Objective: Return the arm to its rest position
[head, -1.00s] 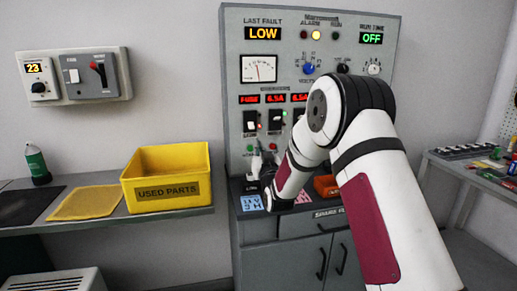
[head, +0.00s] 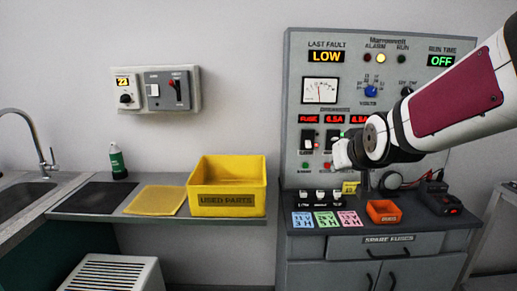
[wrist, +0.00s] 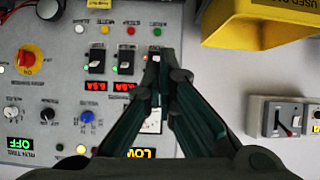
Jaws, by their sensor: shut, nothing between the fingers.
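My gripper (wrist: 160,60) shows in the wrist view with its dark green fingers together and nothing between them. Its tips appear in front of the grey burn-in panel, beside the breaker switches; I cannot tell the distance to the panel. In the head view my white and maroon arm (head: 455,100) reaches in from the right edge across the panel (head: 300,60). Its bent end covers part of the breaker row, and I cannot make out the fingers there.
The console shelf below the arm holds coloured cards (head: 327,219) and an orange bin (head: 383,211). A yellow used-parts bin (head: 228,205) stands on the left bench. A wall switch box (head: 167,90) hangs above it.

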